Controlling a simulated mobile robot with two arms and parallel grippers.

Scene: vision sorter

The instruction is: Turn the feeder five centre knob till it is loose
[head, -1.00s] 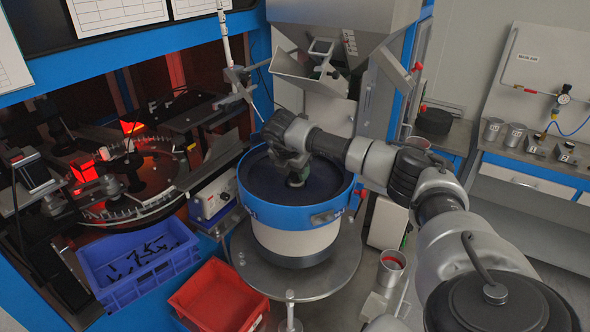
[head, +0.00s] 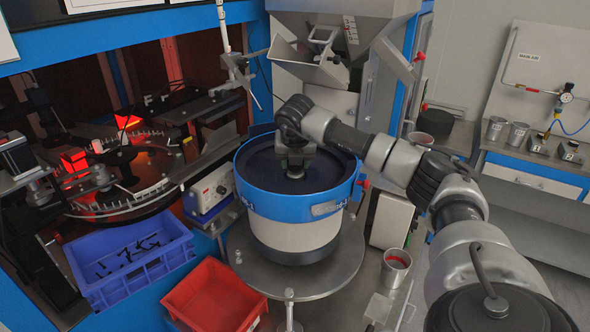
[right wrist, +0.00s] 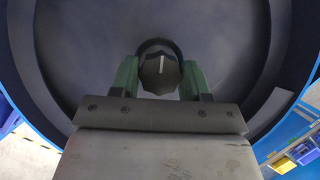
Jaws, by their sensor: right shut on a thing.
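The feeder is a blue-rimmed round bowl (head: 265,204) on a white drum, with a dark inside. In the right wrist view its centre knob (right wrist: 160,70) is black and faceted, with a white line pointing nearly straight up. My right gripper (head: 296,170) reaches down into the bowl. It also shows in the right wrist view (right wrist: 160,80), its green fingers shut on the knob from both sides. In the head view the gripper and wrist mostly cover the knob. Whether the knob is loose cannot be told. My left gripper is not in view.
A grey hopper with a chute (head: 303,68) hangs behind the bowl. A blue crate (head: 135,285) with dark parts and a red crate (head: 215,300) stand at the front left. A control box (head: 211,188) is close to the bowl's left side. A metal cup (head: 396,266) stands at right.

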